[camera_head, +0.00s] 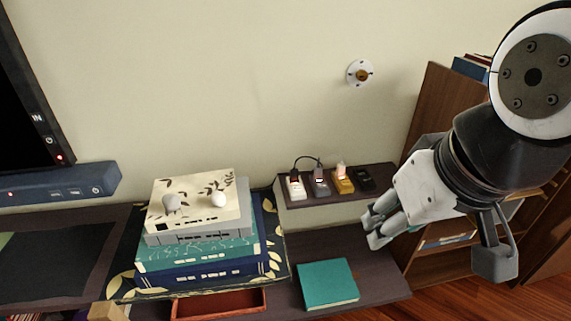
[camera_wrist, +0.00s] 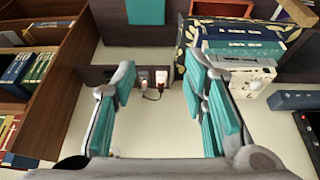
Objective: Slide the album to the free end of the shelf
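A flat teal album (camera_head: 327,284) lies alone on the dark lower shelf (camera_head: 385,275), to the right of a stack of books; I take it for the album. It also shows in the wrist view (camera_wrist: 146,11), cut by the top edge. My gripper (camera_head: 432,240) is right of the album and appears above the shelf's right end, apart from it. In the wrist view my gripper (camera_wrist: 160,75) is open and empty, its teal-padded fingers wide apart.
A reddish tray (camera_head: 220,304) is in front. A small raised shelf (camera_head: 335,188) holds several chargers behind the album. A wooden bookcase (camera_head: 425,105) stands right. Bare shelf lies right of the album.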

